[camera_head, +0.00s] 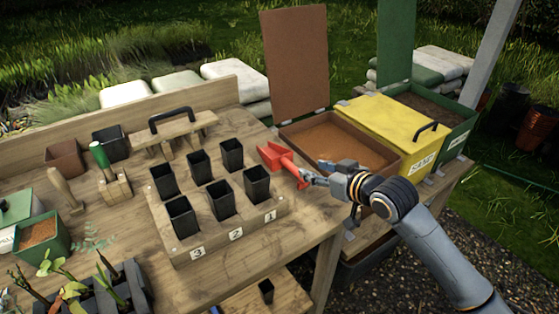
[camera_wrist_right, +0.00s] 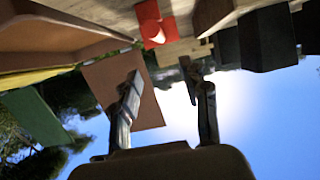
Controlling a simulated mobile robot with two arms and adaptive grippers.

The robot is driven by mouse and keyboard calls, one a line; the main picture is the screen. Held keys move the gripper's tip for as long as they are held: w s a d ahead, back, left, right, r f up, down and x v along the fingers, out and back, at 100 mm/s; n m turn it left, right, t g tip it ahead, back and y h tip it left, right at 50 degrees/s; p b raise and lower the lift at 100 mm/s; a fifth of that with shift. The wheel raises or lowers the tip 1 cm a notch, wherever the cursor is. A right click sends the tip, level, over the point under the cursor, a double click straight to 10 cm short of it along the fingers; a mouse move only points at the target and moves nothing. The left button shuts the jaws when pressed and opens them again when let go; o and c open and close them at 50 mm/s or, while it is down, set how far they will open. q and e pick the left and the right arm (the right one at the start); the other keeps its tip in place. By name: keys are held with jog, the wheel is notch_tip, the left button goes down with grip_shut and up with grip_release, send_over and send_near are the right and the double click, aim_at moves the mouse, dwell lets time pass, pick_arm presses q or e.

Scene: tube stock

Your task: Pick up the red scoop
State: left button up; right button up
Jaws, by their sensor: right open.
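The red scoop (camera_head: 275,155) lies on the wooden table, to the right of the black pots and beside the brown soil bin. Its handle points toward my right gripper (camera_head: 314,172). My right gripper is open, with its fingers close to the handle end. In the right wrist view the scoop (camera_wrist_right: 151,22) shows at the top, beyond the open fingers (camera_wrist_right: 163,80); nothing is between them. Whether a finger touches the handle cannot be told. My left gripper is not in view.
A pot rack (camera_head: 188,250) with several black pots stands left of the scoop. The brown bin (camera_head: 388,172) with its lid up (camera_head: 295,65) and a yellow box (camera_head: 395,125) stand to the right.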

aim_at(289, 163)
jog(key=x, duration=0.5)
jog(key=shift+w+a+f, duration=0.1)
jog(key=shift+w+a, duration=0.1)
jog(key=shift+w, duration=0.05)
jog(key=shift+w+a+f, duration=0.15)
jog(key=shift+w+a, duration=0.05)
jog(key=shift+w, duration=0.05)
jog(key=shift+w+a+f, duration=0.15)
jog(key=shift+w, duration=0.05)
jog(key=shift+w+a+f+p, duration=0.15)
jog(key=shift+w+a+p, duration=0.1)
jog(key=shift+p, duration=0.05)
jog(key=x, duration=0.4)
jog(key=shift+f, duration=0.2)
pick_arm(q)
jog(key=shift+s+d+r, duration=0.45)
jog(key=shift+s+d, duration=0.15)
pick_arm(e)
jog(key=shift+c, duration=0.8)
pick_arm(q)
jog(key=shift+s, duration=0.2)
pick_arm(e)
grip_shut()
